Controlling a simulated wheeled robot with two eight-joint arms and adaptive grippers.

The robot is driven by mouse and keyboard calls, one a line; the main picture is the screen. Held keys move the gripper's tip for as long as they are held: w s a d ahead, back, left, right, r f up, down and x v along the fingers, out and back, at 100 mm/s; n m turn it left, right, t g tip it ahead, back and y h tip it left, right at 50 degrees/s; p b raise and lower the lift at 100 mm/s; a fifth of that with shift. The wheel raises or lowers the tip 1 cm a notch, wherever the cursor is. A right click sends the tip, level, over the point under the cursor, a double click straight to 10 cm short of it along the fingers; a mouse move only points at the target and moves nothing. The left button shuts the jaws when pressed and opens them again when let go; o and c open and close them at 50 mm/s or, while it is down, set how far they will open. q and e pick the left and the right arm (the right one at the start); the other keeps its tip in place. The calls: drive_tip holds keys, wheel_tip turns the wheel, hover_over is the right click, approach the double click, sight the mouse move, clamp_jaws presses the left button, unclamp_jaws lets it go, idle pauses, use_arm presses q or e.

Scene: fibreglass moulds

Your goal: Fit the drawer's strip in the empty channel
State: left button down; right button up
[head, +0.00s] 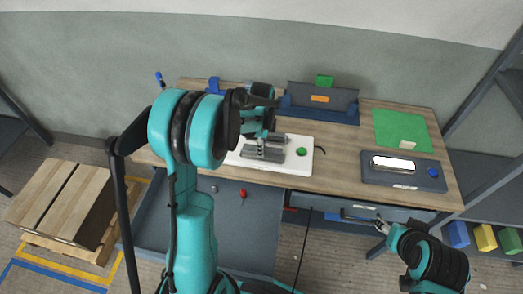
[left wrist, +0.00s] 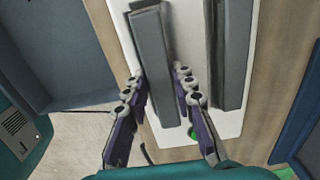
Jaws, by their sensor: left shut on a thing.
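A grey strip (left wrist: 155,65) lies between the two fingers of my left gripper (left wrist: 160,92) in the left wrist view, and the gripper is shut on it. In the head view the left gripper (head: 262,150) is over the white board (head: 304,168). A second grey bar (left wrist: 231,55) lies on the board to the right of the strip. I cannot tell whether the held strip touches the board, and no empty channel shows clearly. My right gripper (head: 379,223) is by the drawer front (head: 400,213) under the table; its fingers are too small to read.
A green button (head: 301,152) is on the white board. On the table stand a dark tray with an orange label (head: 320,98), a green mat (head: 401,130) and a grey box with a bright panel (head: 404,171). A wooden crate (head: 68,205) is on the floor left.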

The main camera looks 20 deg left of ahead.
use_arm(q)
drive_tip(key=shift+f, duration=0.6)
drive_tip(key=shift+f+b, duration=0.2)
drive_tip(key=shift+b, duration=0.1)
drive_tip(key=c, duration=1.3)
unclamp_jaws()
drive_tip(key=shift+s+r, duration=0.1)
drive_tip(key=shift+o, duration=0.2)
